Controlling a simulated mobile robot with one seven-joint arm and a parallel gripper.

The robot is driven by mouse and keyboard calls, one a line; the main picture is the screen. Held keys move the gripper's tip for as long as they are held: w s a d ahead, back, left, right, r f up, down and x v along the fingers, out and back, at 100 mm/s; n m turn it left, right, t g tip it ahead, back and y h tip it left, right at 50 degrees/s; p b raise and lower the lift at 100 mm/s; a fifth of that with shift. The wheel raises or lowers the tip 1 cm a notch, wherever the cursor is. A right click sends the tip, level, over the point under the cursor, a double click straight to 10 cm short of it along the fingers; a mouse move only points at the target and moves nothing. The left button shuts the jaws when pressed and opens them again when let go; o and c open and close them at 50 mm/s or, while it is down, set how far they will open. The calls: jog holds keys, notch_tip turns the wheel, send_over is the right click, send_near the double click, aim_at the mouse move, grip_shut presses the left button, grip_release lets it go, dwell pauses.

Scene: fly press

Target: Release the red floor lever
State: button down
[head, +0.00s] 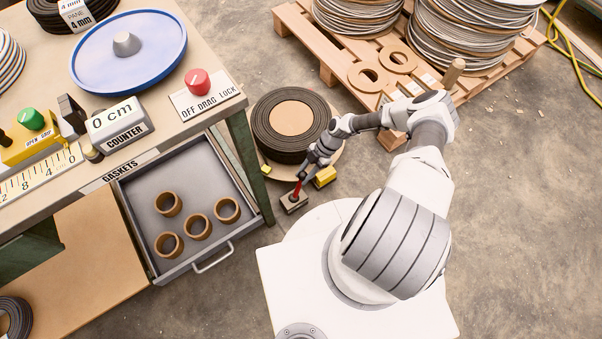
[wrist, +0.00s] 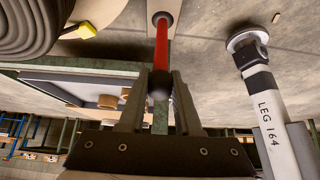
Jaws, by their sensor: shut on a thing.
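The red floor lever (head: 298,189) stands on a small grey-brown base (head: 294,202) on the floor, just right of the open drawer. In the wrist view its red rod (wrist: 162,48) runs from the top of the picture to a dark ball knob (wrist: 160,85). My gripper (head: 303,176) is at the lever's upper end. In the wrist view the two fingers of my gripper (wrist: 160,95) are on either side of the knob, shut on it. The wrist link hides part of the lever's top in the head view.
The bench drawer (head: 216,248) stands open left of the lever, with several gasket rings inside. A dark coil (head: 293,126) lies just behind, with a yellow block (head: 325,177) close to the right. A pallet (head: 327,62) of wire coils stands farther back.

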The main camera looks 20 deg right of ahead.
jog(key=shift+w+d+f+g+y, duration=0.15)
jog(key=shift+w+d+f+y, duration=0.1)
jog(key=shift+d+y, duration=0.25)
jog(key=shift+w+d+f+g+y, duration=0.2)
jog(key=shift+d+y, duration=0.1)
jog(key=shift+d, duration=0.4)
jog(key=c, duration=0.6)
grip_release()
jog(key=p+v, duration=0.2)
jog(key=v, duration=1.5)
jog(key=shift+d, duration=0.25)
jog(key=shift+r, duration=0.2)
